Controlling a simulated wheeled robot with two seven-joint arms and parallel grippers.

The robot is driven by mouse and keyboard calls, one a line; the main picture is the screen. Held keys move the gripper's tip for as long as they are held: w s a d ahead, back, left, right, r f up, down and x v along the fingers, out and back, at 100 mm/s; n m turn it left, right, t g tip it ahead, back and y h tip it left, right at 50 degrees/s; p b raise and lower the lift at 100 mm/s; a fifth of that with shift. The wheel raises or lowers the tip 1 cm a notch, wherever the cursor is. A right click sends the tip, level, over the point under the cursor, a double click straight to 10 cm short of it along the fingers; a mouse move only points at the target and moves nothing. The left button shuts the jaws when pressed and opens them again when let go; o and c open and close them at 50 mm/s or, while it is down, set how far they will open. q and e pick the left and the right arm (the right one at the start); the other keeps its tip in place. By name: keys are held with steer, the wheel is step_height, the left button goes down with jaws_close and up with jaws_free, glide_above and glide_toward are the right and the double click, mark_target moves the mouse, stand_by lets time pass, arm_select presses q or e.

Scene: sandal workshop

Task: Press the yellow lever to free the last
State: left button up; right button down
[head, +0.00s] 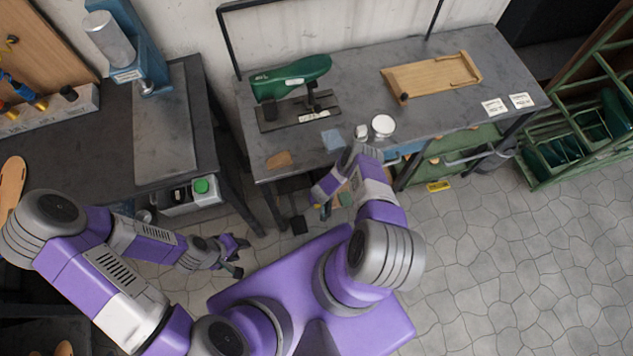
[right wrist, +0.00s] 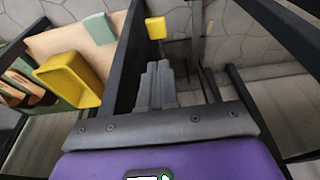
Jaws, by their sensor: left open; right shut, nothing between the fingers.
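The green last (head: 290,78) sits on a dark stand with a base plate (head: 298,112) on the grey workbench. A small yellow block (right wrist: 156,28), which looks like the yellow lever's end, shows in the right wrist view, just beyond my right gripper (right wrist: 157,68). The fingers are shut and empty; a gap seems to remain, but I cannot tell how wide. In the head view my right gripper (head: 325,208) hangs low at the bench's front edge, and I cannot make out the lever there. My left gripper (head: 238,256) is open and empty, over the floor left of my base.
The workbench (head: 350,72) also bears a wooden board (head: 432,76), a white round lid (head: 383,125) and a blue cloth (head: 332,139). A yellow bin (right wrist: 72,80) and dark frame bars flank my right gripper. A green rack (head: 585,125) stands right; the right floor is clear.

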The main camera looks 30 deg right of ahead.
steer(key=b, duration=1)
glide_above(317, 205)
step_height(317, 205, down, 13)
steer(key=shift+s+a, duration=0.1)
arm_select(q)
step_height(317, 205, down, 12)
steer(key=b, duration=0.1)
steer(key=shift+f+b, duration=0.2)
steer(key=shift+b, duration=0.1)
arm_select(e)
steer(key=shift+x, duration=1.05)
